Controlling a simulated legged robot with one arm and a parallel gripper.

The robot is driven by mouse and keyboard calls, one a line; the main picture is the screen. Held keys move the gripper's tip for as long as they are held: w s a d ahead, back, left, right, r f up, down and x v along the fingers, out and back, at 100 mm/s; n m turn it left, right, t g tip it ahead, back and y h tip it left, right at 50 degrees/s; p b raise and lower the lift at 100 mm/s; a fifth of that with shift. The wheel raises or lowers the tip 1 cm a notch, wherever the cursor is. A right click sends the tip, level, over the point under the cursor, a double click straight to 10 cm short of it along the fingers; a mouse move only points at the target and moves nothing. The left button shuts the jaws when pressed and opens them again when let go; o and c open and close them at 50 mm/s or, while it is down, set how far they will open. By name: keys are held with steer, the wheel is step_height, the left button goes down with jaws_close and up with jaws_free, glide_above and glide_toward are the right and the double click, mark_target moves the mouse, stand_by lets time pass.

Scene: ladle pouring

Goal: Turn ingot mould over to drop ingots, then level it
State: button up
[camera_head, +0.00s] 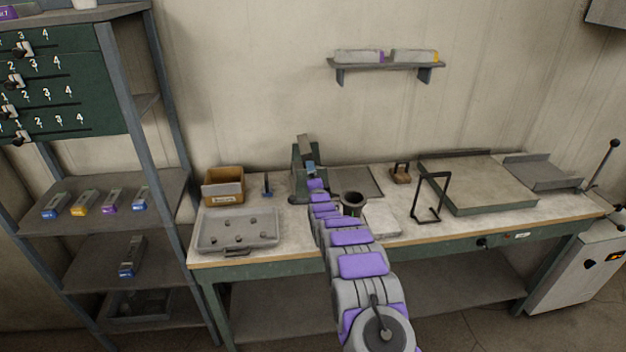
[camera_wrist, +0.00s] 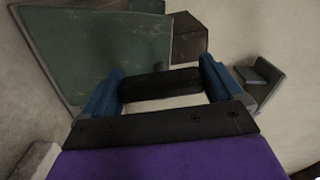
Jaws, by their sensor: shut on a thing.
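My gripper (camera_head: 310,168) is at the green stand (camera_head: 298,185) at the back of the bench, left of the middle. In the wrist view its blue fingers (camera_wrist: 161,76) are shut on a black bar-like handle (camera_wrist: 160,87). I take this as the handle of the ingot mould, but the mould's cavities do not show. A grey-brown block (camera_head: 304,146) sticks up tilted above the stand in the head view. The stand's green plate (camera_wrist: 110,55) fills the upper left of the wrist view. No ingots can be made out, and my arm hides part of the stand.
A grey tray (camera_head: 210,243) with several small dark pieces lies at the bench's front left, below a cardboard box (camera_head: 224,196). A dark round cup (camera_head: 353,198) and a black frame (camera_head: 416,212) stand right of my arm. A large flat tray (camera_head: 480,204) is further right.

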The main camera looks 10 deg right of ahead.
steer(key=shift+s+d+f+m+p, duration=0.1)
steer(key=shift+f+m+p, duration=0.1)
steer(key=shift+m+p, duration=0.8)
steer(key=shift+f+m+p, duration=0.15)
steer(key=shift+m+p, duration=0.3)
steer(key=shift+m, duration=1.05)
steer(key=shift+m+p, duration=1.8)
steer(key=shift+p, duration=0.05)
steer(key=shift+m+p, duration=0.3)
steer(key=shift+p, duration=0.05)
steer(key=shift+f+m+p, duration=0.15)
steer(key=shift+m+p, duration=0.25)
steer(key=o, duration=1.1)
steer(key=shift+o, duration=0.2)
steer(key=shift+s, duration=0.1)
steer(key=s+p, duration=0.3)
steer(key=s, duration=1.4)
steer(key=shift+r, duration=0.25)
